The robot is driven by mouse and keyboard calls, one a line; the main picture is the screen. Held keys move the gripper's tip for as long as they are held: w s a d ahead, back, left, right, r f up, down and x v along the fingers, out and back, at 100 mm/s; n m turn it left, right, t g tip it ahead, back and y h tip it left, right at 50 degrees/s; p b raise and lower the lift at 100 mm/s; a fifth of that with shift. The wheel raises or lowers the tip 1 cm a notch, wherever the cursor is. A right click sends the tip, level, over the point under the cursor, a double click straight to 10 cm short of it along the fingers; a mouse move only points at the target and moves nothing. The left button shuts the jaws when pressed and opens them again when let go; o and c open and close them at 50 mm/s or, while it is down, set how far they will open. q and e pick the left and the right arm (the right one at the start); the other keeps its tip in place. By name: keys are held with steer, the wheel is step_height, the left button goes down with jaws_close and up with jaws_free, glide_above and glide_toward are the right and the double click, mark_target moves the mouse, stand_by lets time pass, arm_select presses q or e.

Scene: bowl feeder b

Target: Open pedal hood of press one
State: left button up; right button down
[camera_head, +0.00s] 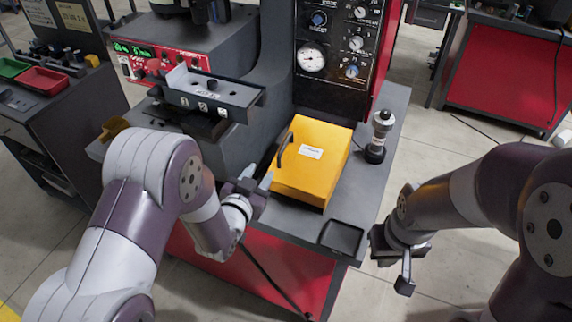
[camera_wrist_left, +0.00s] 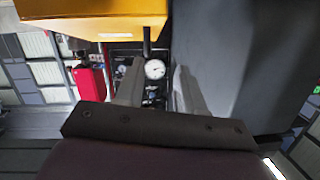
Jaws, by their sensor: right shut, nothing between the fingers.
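The yellow pedal hood (camera_head: 318,160) sits on the grey press table with a white label on top. A dark curved handle (camera_head: 284,149) stands at its left side. In the left wrist view the hood (camera_wrist_left: 100,18) spans the top and the handle (camera_wrist_left: 147,42) hangs beside it. My left gripper (camera_head: 258,176) is open and empty, just left of the hood. In its wrist view the fingers (camera_wrist_left: 158,78) are apart, with the handle beyond the gap between them; contact is not visible. My right gripper (camera_head: 404,282) is shut and empty, off the table's right side.
A gauge panel (camera_head: 337,45) stands behind the hood. A metal post with a dark base (camera_head: 378,138) is right of it, and a small dark tray (camera_head: 341,237) lies in front. A grey bracket (camera_head: 212,93) overhangs at left. Clear floor lies right of the press.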

mark_target(280, 153)
arm_select(q)
steer(key=w+d, duration=0.2)
steer(key=w, duration=0.1)
steer(key=w+d+t+h, duration=0.1)
steer(key=w, duration=0.3)
steer(key=w+d+t, duration=0.1)
steer(key=w+d, duration=0.1)
steer(key=w, duration=0.1)
steer(key=shift+w+d+f+m+h, duration=0.15)
steer(key=shift+w+d+m+h, duration=0.15)
steer(key=shift+w+d+m, duration=0.1)
jaws_close()
